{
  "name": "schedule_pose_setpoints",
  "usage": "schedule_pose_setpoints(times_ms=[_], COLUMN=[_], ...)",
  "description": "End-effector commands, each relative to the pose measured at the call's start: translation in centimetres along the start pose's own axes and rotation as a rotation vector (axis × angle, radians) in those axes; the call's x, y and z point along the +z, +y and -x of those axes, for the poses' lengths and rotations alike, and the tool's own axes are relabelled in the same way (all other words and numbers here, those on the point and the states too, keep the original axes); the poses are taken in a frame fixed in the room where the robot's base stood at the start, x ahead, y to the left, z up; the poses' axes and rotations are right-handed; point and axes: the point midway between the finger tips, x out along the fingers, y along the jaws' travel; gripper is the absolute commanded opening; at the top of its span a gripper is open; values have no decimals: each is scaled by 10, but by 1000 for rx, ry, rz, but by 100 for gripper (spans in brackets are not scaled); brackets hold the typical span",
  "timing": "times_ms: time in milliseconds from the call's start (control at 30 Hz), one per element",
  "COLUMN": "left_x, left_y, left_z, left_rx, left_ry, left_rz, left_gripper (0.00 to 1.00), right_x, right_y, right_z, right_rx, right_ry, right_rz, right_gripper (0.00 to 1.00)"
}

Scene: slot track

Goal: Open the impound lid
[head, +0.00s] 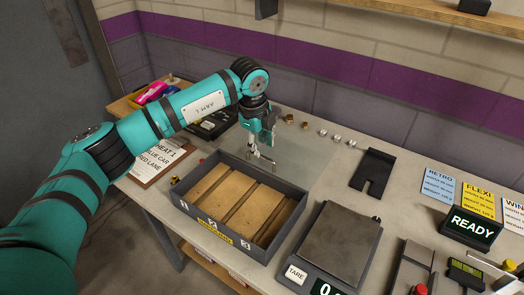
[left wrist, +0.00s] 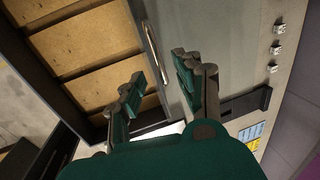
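The impound box (head: 273,247) is a dark grey tray with numbered wooden-floored compartments, and it stands on the bench. It also shows in the left wrist view (left wrist: 72,112). A thin metal handle (head: 262,156) is by its far edge, and it also shows in the left wrist view (left wrist: 153,52). A faint see-through panel seems to lie around the handle; its edges and the lid's angle are hard to tell. My left gripper (head: 264,140) is above the handle, pointing down. In the left wrist view its fingers (left wrist: 158,80) are apart, one on each side of the handle. My right gripper is out of view.
A scale (head: 340,243) stands right of the box. A clipboard (head: 155,160) lies to the left. Small brass and silver nuts (head: 323,133) and a black notched plate (head: 373,172) lie behind. A READY display (head: 471,228) and cards (head: 478,200) are at right.

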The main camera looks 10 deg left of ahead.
Motion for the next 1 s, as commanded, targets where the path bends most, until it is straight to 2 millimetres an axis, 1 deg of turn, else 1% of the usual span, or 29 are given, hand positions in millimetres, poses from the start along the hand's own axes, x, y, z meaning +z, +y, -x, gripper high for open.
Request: schedule_pose_setpoints(times_ms=[33,200,300,400,567,1000], left_x=[0,0,0,0,0,0], left_y=[-1,-1,0,0,0,0], left_z=[13,48,64,74,81,81], left_rx=[-6,-3,-3,-2,0,0], left_ry=[0,0,0,1,0,1], left_rz=[-1,-1,0,0,0,0], left_gripper=[34,34,34,34,34,34], right_x=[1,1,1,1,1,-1], right_y=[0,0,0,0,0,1], right_z=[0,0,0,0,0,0], right_rx=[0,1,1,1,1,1], right_ry=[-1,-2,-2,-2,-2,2], right_rz=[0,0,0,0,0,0], right_gripper=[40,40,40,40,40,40])
